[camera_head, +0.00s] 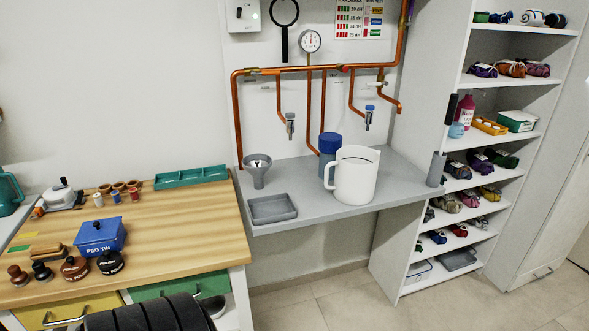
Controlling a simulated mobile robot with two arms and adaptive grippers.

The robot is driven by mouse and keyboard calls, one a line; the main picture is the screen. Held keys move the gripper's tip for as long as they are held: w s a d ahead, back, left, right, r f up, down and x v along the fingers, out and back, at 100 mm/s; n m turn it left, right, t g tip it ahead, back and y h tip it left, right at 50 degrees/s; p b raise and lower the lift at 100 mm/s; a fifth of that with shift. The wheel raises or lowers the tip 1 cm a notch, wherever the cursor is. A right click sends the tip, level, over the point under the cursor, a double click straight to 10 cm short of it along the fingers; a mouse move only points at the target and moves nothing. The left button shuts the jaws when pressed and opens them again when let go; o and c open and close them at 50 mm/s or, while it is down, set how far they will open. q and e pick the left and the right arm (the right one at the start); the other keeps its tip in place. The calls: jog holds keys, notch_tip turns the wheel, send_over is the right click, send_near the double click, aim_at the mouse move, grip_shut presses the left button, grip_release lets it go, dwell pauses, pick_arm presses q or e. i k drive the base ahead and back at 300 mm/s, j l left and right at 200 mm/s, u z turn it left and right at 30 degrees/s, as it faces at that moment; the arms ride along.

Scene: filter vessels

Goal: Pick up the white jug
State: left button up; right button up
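The white jug (355,176) stands upright on the grey counter (335,215), right of its middle. Its handle points to the left, and its open top shows. A blue-and-grey cylindrical vessel (329,146) stands close behind its left side and is partly hidden by the jug. Nothing is holding the jug. Neither of my grippers is in view.
A grey funnel-shaped vessel (257,171) and a shallow grey tray (272,208) are on the counter's left. Copper pipes with taps (290,125) hang above. A wooden bench (180,235) adjoins left; shelves (470,185) stand right. The floor (330,300) in front is clear.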

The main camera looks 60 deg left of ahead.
aim_at(356, 167)
jog(key=u, duration=1.35)
